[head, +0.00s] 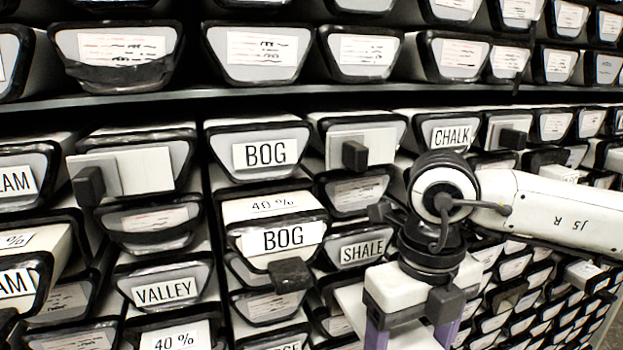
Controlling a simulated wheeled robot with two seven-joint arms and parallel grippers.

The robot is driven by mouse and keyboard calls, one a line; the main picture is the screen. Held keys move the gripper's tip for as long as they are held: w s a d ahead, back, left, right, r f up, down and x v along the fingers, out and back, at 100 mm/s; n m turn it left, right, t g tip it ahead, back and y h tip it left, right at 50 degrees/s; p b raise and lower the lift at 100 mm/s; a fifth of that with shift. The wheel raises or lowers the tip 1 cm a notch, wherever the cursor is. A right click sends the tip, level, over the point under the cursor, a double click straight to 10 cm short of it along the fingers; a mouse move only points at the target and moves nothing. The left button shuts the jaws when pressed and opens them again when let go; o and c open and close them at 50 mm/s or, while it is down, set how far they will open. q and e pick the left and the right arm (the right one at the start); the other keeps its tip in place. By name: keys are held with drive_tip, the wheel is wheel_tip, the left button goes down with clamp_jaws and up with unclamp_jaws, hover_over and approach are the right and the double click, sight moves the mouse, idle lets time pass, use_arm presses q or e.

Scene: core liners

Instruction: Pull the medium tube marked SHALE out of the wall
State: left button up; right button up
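The tube marked SHALE (363,250) is in the wall, right of the middle of the head view. It has a pale end face with a dark rim and a white label in black letters. My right gripper (412,334) is just below and right of it, apart from its label in the picture. Its two purple fingers are spread apart and point down, with the tips cut off by the bottom edge. I cannot make out the pale surface between them. My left gripper is not in view.
Tubes marked BOG (265,154), CHALK (451,135) and VALLEY (164,291) surround it. The lower BOG tube (284,237) sticks out left of SHALE. Dark blocks (355,155) jut from several tube ends. A shelf edge (300,92) crosses above.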

drive_tip(key=shift+s+d+r+b, duration=0.1)
drive_tip(key=shift+s+d+b, duration=0.2)
drive_tip(key=shift+s, duration=0.5)
drive_tip(key=shift+s+d+b, duration=0.25)
drive_tip(key=shift+s+b, duration=0.1)
drive_tip(key=shift+s, duration=0.45)
drive_tip(key=shift+s+d+r+b, duration=0.1)
drive_tip(key=shift+s+d+b, duration=0.2)
drive_tip(key=shift+s, duration=0.5)
drive_tip(key=shift+s+d+b, duration=0.2)
drive_tip(key=shift+s+d, duration=0.05)
drive_tip(key=shift+s, duration=0.4)
drive_tip(key=shift+s+d+b, duration=0.2)
drive_tip(key=shift+s+d, duration=0.05)
drive_tip(key=shift+s, duration=0.45)
drive_tip(key=shift+s+d+b, duration=0.2)
drive_tip(key=shift+s+d, duration=0.05)
drive_tip(key=shift+s, duration=0.4)
drive_tip(key=shift+s+d+f+b, duration=0.1)
drive_tip(key=shift+s+d+b, duration=0.25)
drive_tip(key=shift+s, duration=0.85)
drive_tip(key=shift+s+d+r+b, duration=0.1)
drive_tip(key=shift+s+d, duration=0.45)
drive_tip(key=shift+s, duration=0.7)
drive_tip(key=shift+s+d+f+b, duration=0.1)
drive_tip(key=shift+s+d+b, duration=0.25)
drive_tip(key=shift+s, duration=0.85)
drive_tip(key=shift+s+d, duration=0.1)
